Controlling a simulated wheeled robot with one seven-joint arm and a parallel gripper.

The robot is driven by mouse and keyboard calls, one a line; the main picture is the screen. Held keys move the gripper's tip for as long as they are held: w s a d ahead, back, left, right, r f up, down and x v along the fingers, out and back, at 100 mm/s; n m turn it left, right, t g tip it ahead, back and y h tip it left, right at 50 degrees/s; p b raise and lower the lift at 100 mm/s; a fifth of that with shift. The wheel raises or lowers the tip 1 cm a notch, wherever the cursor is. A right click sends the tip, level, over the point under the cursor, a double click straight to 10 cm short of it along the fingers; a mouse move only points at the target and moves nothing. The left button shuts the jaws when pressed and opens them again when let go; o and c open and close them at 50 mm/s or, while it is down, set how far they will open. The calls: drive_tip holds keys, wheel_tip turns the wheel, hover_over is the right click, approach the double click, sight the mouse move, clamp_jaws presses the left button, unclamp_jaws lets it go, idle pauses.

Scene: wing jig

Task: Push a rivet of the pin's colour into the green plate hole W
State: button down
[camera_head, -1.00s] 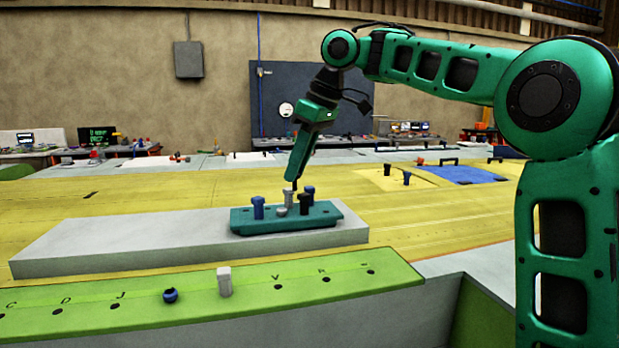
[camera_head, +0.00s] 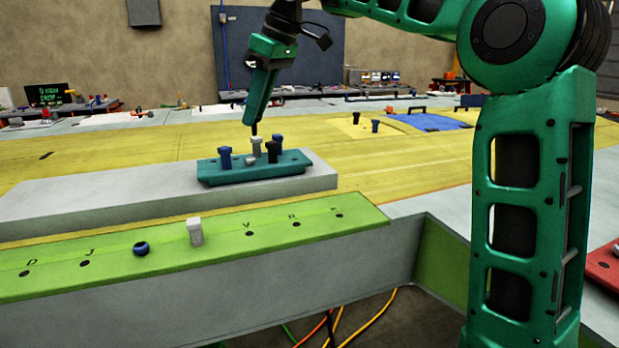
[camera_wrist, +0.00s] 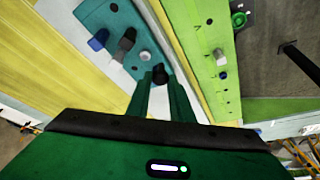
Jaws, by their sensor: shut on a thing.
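The green plate (camera_head: 320,222) runs along the front, with a row of small lettered holes; D, J and V can be read, and I cannot make out W. A whitish upright pin (camera_head: 195,232) and a blue round-headed piece (camera_head: 141,248) stand in it. The pin also shows in the wrist view (camera_wrist: 220,57). My gripper (camera_head: 254,127) is above the teal rivet tray (camera_head: 215,178). In the wrist view its fingers are shut on a dark rivet (camera_wrist: 160,74). The tray bears blue rivets (camera_head: 225,158), grey rivets (camera_head: 256,147) and a black rivet (camera_head: 270,152).
The tray stands on a grey block (camera_head: 90,205) on the yellow wing surface (camera_head: 400,165). A blue panel (camera_head: 437,120) and two small upright pegs lie farther back. A red item (camera_head: 605,262) is at the right edge. Cables lie on the floor below the plate.

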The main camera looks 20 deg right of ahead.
drive_tip(key=s+d+f+n+g, duration=0.1)
drive_tip(key=s+d+f+n, duration=0.2)
drive_tip(key=s+d+f, duration=0.35)
drive_tip(key=s+d+f+n+g, duration=0.1)
drive_tip(key=s+d+f+n, duration=0.25)
drive_tip(key=d, duration=0.55)
wheel_tip(320, 180, down, 6)
drive_tip(key=shift+s+f+y, duration=0.2)
drive_tip(key=shift+s+y, duration=0.1)
drive_tip(key=shift+y, duration=0.1)
drive_tip(key=shift+d+f+m, duration=0.1)
drive_tip(key=shift+m, duration=0.15)
idle(0.3)
drive_tip(key=shift+f, duration=1.15)
drive_tip(key=c, duration=1.5)
unclamp_jaws()
